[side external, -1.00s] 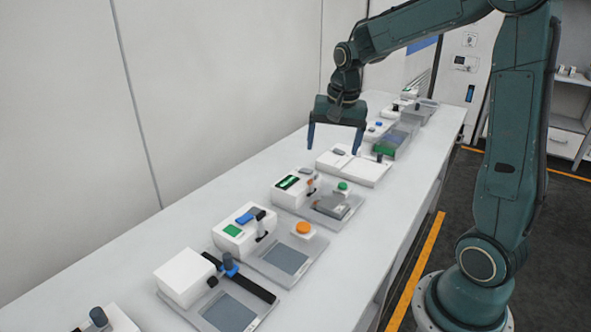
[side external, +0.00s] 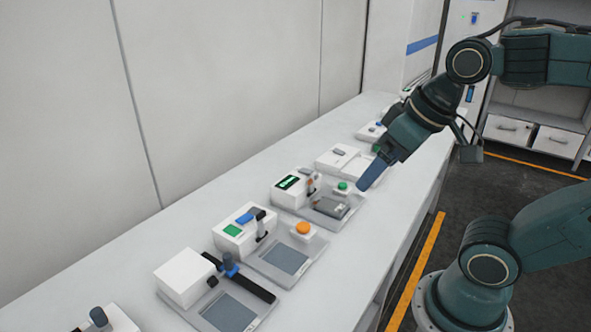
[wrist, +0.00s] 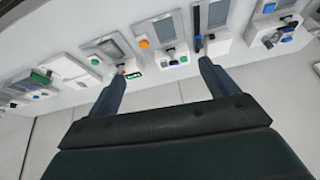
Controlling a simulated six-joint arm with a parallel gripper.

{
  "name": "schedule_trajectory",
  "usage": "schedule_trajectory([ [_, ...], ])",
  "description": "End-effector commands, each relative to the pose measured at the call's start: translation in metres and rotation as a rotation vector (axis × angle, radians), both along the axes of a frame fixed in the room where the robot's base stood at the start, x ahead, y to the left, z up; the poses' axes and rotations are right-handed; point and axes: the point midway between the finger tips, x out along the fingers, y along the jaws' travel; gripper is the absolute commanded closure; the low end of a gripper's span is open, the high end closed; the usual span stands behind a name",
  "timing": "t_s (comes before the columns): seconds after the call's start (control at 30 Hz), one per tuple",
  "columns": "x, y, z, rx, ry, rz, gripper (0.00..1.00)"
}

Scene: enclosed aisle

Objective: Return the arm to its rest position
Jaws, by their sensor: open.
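My gripper (side external: 372,172) hangs from my folded teal arm at the right of the side view, above the right edge of the bench (side external: 150,262). Only one finger shows clearly there; it points down and to the left. In the wrist view both fingers of my gripper (wrist: 158,75) stand wide apart with nothing between them. Bench devices show beyond the fingertips in that view. My gripper appears clear of the bench devices and holds nothing.
A row of devices runs along the bench, among them one with an orange button (side external: 303,228), one with a green button (side external: 343,186) and one with a black strap (side external: 250,279). A wall (side external: 235,75) backs the bench. White drawers (side external: 508,130) stand at the back right.

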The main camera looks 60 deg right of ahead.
Motion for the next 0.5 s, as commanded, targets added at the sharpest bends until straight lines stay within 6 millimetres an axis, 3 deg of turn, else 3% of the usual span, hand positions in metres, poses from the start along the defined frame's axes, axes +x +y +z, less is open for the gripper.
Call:
schedule_trajectory([
  [0.2,-0.0144,0.0058,-0.0036,-0.023,-0.025,0.074,0.14],
  [0.5,-0.0151,0.0061,-0.0040,-0.025,-0.025,0.079,0.14],
])
